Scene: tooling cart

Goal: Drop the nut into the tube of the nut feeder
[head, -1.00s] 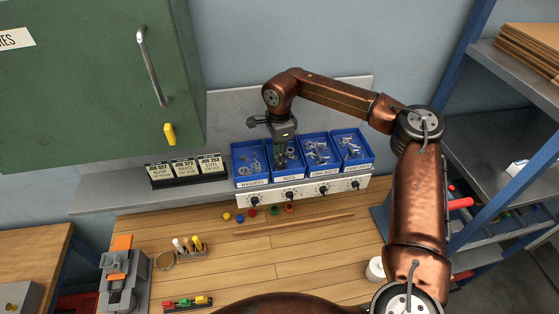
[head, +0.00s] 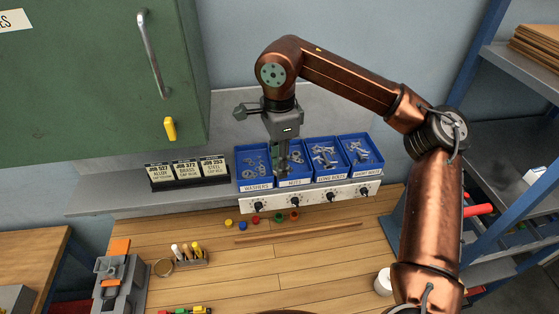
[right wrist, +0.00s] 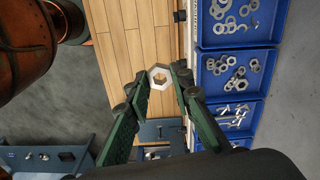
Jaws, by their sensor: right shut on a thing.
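My right gripper (head: 283,174) points down in front of the left bins. The nut is too small to make out in the head view. More nuts lie in the blue nuts bin (head: 295,185). A blue unit with a pale panel bearing a hexagon (right wrist: 42,157) shows at the lower left of the right wrist view; it may be the nut feeder. I cannot make out its tube. My left gripper is not in view.
Blue bins of washers (head: 241,185), long bolts (head: 324,177) and short bolts (head: 372,168) flank the nuts. Coloured caps (head: 255,219) and a wooden strip (head: 300,232) lie on the bench (head: 220,280). A white pot (head: 383,282) stands at right. A green cabinet (head: 80,80) hangs at left.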

